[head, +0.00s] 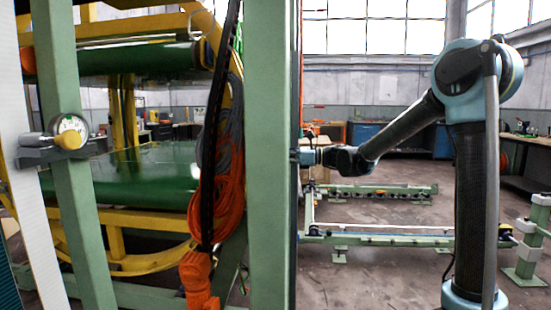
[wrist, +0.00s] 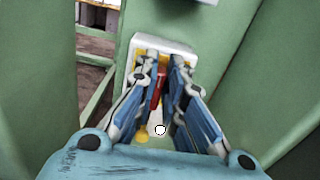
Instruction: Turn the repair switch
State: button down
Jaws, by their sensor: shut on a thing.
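The repair switch shows in the wrist view as a red handle (wrist: 156,92) on a small white and yellow box (wrist: 163,43) fixed to green metalwork. My gripper (wrist: 162,75) reaches to the box, with one blue-padded finger on each side of the red handle. The fingers are shut on the handle, which looks roughly upright in the picture. In the head view, the end of my arm (head: 308,157) meets the right side of the green post. The switch and fingertips cannot be made out there.
The thick green post (head: 268,120) stands close to my gripper. Left of it are a yellow ring frame (head: 225,60), orange cables (head: 230,208) and a dial gauge (head: 70,130). Low green rails (head: 385,240) lie on the floor at right. Open floor lies around them.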

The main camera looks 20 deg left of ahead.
jog(key=shift+s+d+f+n, duration=0.1)
jog(key=shift+s+f+n, duration=0.2)
jog(key=shift+n, duration=2.55)
jog(key=shift+s+d+f+n, duration=0.1)
jog(key=shift+s+f+n, duration=0.2)
jog(key=shift+n, duration=2.6)
jog(key=shift+s+f+n, duration=0.2)
jog(key=shift+f+n, duration=0.15)
jog(key=shift+n, duration=2.5)
jog(key=c, duration=1.7)
grip_release()
jog(key=v, duration=1.2)
jog(key=shift+f, duration=0.15)
